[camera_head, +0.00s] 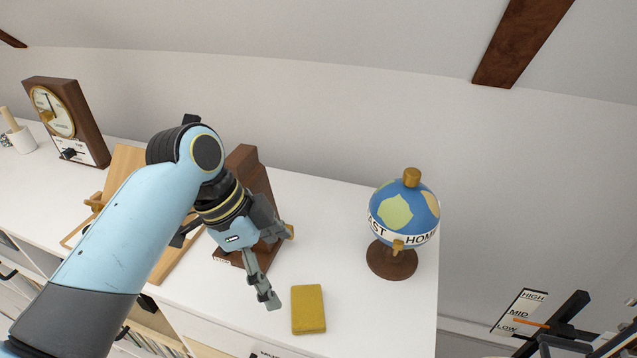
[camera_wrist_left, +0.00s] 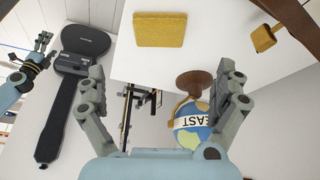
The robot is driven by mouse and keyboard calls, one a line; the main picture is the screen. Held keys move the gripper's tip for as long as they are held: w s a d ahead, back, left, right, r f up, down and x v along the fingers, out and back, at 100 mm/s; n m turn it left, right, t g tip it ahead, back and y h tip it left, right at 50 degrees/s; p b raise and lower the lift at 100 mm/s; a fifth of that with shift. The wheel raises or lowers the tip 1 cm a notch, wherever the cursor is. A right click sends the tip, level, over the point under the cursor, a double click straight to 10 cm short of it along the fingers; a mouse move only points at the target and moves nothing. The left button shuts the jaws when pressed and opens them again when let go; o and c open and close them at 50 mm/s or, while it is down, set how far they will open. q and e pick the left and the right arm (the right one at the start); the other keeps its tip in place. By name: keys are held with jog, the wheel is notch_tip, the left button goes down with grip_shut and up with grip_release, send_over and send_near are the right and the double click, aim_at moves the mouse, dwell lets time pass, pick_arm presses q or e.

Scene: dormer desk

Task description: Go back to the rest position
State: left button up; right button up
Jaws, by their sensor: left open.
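My left gripper (camera_head: 281,268) is open and empty above the white desk, between a brown wooden stand and a yellow block. Its two grey fingers stand wide apart in the left wrist view (camera_wrist_left: 162,78), with nothing between them. My left arm reaches in from the lower left of the head view and hides part of the desk. In the left wrist view, a light blue arm at the left edge carries my right gripper (camera_wrist_left: 43,42); it is too small to tell whether its fingers are open. It does not show clearly in the head view.
The yellow block (camera_head: 308,309) lies just right of my left gripper. The globe (camera_head: 404,212) stands on its brown base farther right. The brown stand (camera_head: 247,165) is behind the gripper. A clock (camera_head: 69,118) stands far left. The HIGH/MID/LOW sign (camera_head: 520,312) is at lower right.

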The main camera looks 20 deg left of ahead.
pick_arm(q)
jog(key=s+a+r+n+t+y, duration=0.1)
jog(key=s+a+r+n+y, duration=0.2)
jog(key=s+a+n, duration=0.35)
jog(key=s+a+r+n+t+y, duration=0.1)
jog(key=s+a+r+n+y, duration=0.2)
jog(key=s+n, duration=0.6)
jog(key=s+a+f+m+g+h+b, duration=0.2)
jog(key=f+b, duration=0.5)
jog(key=f, duration=2.5)
jog(key=s+a+f+y+b, duration=0.1)
jog(key=s+f+b, duration=0.5)
jog(key=s+f, duration=1.4)
notch_tip(320, 180, down, 4)
jog(key=shift+a+r, duration=0.15)
jog(key=shift+a, duration=0.5)
